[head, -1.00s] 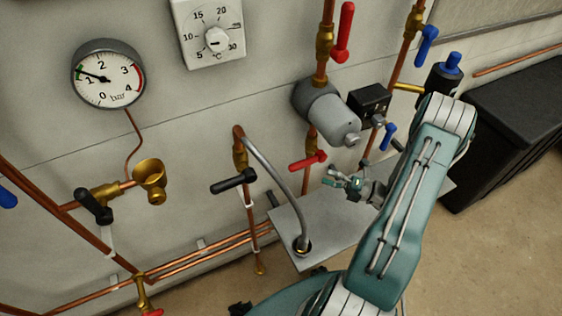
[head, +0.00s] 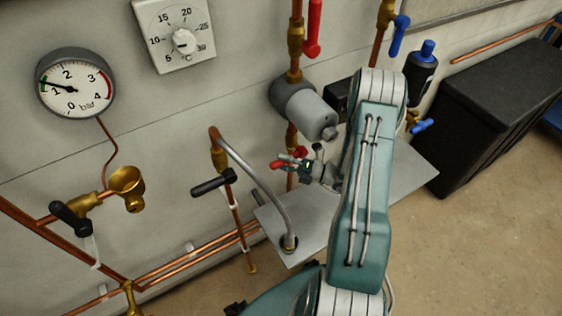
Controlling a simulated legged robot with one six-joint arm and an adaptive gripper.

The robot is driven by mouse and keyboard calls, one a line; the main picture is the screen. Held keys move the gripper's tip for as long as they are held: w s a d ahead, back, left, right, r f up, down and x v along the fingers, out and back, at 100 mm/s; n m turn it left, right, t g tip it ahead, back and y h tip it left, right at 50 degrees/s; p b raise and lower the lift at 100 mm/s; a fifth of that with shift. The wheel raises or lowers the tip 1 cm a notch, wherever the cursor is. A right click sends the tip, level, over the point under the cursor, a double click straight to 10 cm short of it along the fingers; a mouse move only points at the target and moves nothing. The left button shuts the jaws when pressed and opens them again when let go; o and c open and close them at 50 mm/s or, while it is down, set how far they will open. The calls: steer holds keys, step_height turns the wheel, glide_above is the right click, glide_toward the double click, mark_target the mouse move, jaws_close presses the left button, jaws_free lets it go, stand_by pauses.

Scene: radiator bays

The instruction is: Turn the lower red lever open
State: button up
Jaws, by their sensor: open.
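The lower red lever (head: 277,164) sits on the copper pipe under the grey pump, sticking out sideways to the left. My gripper (head: 290,163) is open and right at this lever, overlapping its middle in the picture. The red shows on both sides of the fingers. I cannot tell whether the fingers touch the lever or are just in front of it. The upper red lever (head: 313,28) hangs along the pipe above the pump.
The grey pump (head: 305,108) is just above my gripper. A grey plate (head: 385,190) with a bent grey hose (head: 262,180) lies below. A black-handled valve (head: 213,183) is to the left. Blue levers (head: 399,35) and a black cabinet (head: 490,125) are to the right.

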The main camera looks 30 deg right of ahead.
steer(key=shift+d, duration=0.2)
steer(key=shift+c, duration=0.7)
steer(key=c, duration=0.5)
steer(key=shift+a, duration=0.15)
jaws_close()
steer(key=shift+a, duration=0.35)
